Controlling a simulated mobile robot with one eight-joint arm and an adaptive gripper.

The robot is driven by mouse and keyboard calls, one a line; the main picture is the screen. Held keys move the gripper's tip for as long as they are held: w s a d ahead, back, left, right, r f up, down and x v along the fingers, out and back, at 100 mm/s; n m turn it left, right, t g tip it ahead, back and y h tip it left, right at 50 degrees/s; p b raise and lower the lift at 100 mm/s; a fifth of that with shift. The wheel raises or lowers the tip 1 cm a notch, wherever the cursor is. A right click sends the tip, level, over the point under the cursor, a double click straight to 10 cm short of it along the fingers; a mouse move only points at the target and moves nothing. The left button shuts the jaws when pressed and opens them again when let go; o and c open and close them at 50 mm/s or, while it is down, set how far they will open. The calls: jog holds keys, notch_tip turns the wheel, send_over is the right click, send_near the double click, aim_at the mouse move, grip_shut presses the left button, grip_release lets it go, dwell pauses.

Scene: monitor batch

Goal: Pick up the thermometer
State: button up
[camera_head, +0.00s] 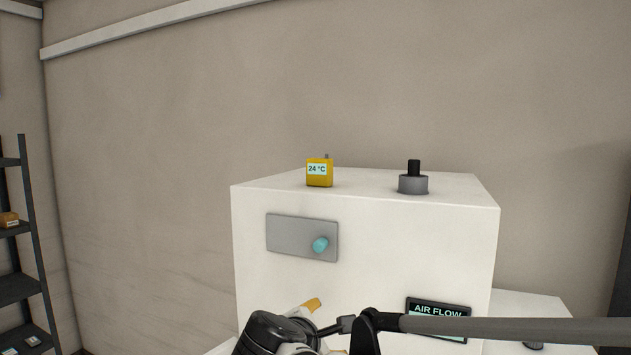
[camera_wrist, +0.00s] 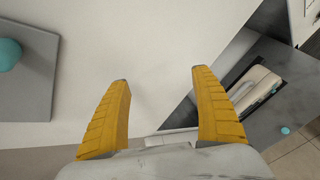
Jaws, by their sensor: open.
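The thermometer (camera_head: 319,174) is a small yellow box with a pale display reading 24 °C and a short grey stub on top. It stands upright on the top of a white cabinet (camera_head: 365,290), near its front edge. My gripper (camera_head: 312,304) is low in front of the cabinet in the head view, below the thermometer and apart from it; only one yellow finger shows clearly there. In the wrist view my gripper (camera_wrist: 161,75) has two yellow fingers spread wide with nothing between them. The thermometer is not visible in the wrist view.
A grey cylinder with a black knob (camera_head: 413,182) stands on the cabinet top, right of the thermometer. The cabinet front bears a grey plate (camera_head: 290,235) with a teal knob (camera_head: 320,244) and an AIR FLOW display (camera_head: 438,308). Dark shelves (camera_head: 20,288) stand at left.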

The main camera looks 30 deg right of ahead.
jog(key=w+r+n+h+p, duration=0.1)
jog(key=r+p, duration=0.2)
jog(key=r, duration=0.2)
jog(key=w+r+n+h+p, duration=0.1)
jog(key=w+r+n+p, duration=0.1)
jog(key=r, duration=0.4)
jog(key=w+r+n+t+h+p, duration=0.1)
jog(key=w+r+n+p, duration=0.1)
jog(key=r, duration=0.4)
jog(key=shift+p, duration=0.8)
jog(key=n+t+h+p, duration=0.2)
jog(key=n+p, duration=0.2)
jog(key=p, duration=0.3)
send_near(317, 169)
jog(key=w, duration=0.1)
jog(key=x, duration=0.6)
jog(key=shift+f+p, duration=0.15)
jog(key=shift+p, duration=0.2)
jog(key=shift+d, duration=0.25)
jog(key=p+x, duration=0.2)
jog(key=x, duration=0.2)
jog(key=shift+w+d, duration=0.1)
jog(key=shift+d, duration=0.35)
jog(key=shift+s+a+r, duration=0.15)
jog(key=shift+s+r, duration=0.05)
jog(key=shift+c, duration=0.5)
jog(key=c, duration=1.2)
